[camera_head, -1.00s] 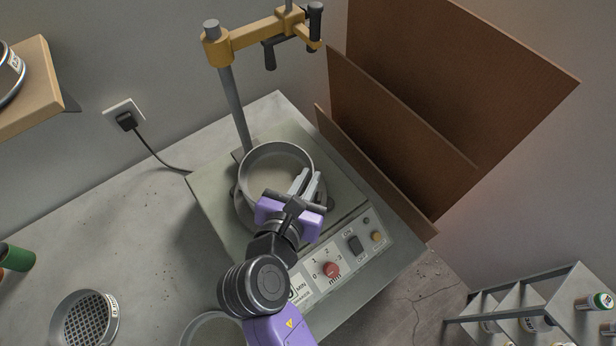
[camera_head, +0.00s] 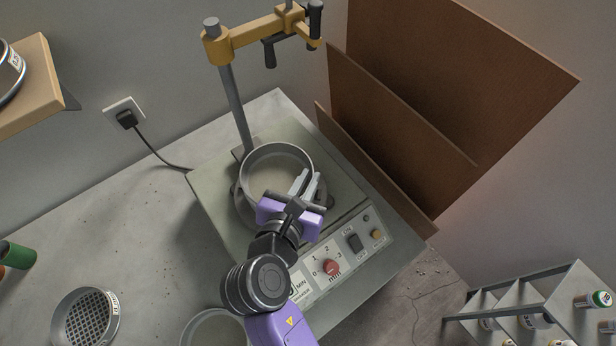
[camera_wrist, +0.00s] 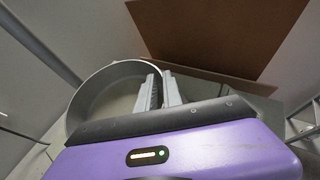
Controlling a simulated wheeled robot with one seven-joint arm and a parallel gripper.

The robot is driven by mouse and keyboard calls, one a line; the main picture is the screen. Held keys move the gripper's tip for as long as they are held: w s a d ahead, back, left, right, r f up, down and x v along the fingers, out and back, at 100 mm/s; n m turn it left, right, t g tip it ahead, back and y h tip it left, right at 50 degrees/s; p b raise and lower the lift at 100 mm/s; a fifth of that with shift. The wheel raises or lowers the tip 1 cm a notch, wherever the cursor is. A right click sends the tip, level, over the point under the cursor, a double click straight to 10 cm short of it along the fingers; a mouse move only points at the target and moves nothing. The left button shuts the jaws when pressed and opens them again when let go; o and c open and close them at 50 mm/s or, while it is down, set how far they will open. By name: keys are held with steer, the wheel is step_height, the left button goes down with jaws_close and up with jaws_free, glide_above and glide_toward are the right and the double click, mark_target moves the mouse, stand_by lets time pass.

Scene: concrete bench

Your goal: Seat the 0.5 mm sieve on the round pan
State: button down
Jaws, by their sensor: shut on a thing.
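My gripper (camera_head: 305,186) is shut on the near right wall of a round grey metal vessel (camera_head: 311,160), which I take for the 0.5 mm sieve; no label on it can be read. Its floor looks pale and plain. It is also in the wrist view (camera_wrist: 75,108), with the fingers at its wall. It is above the shaker's top, at the foot of the post. A round grey form (camera_head: 243,212) shows just below it; I cannot tell if this is the round pan or the shaker's plate, nor whether they touch.
The shaker's post and yellow clamp arm (camera_head: 250,38) rise behind the vessel. A coarse-mesh sieve (camera_head: 112,318) and another round vessel (camera_head: 192,330) are on the bench at lower left. Brown boards (camera_head: 395,130) stand to the right. The bench's left middle is clear.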

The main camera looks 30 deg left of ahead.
steer(key=c, duration=1.4)
jaws_free()
steer(key=b+v, duration=0.1)
steer(key=v, duration=0.6)
steer(key=shift+s+r, duration=0.15)
steer(key=shift+s, duration=0.2)
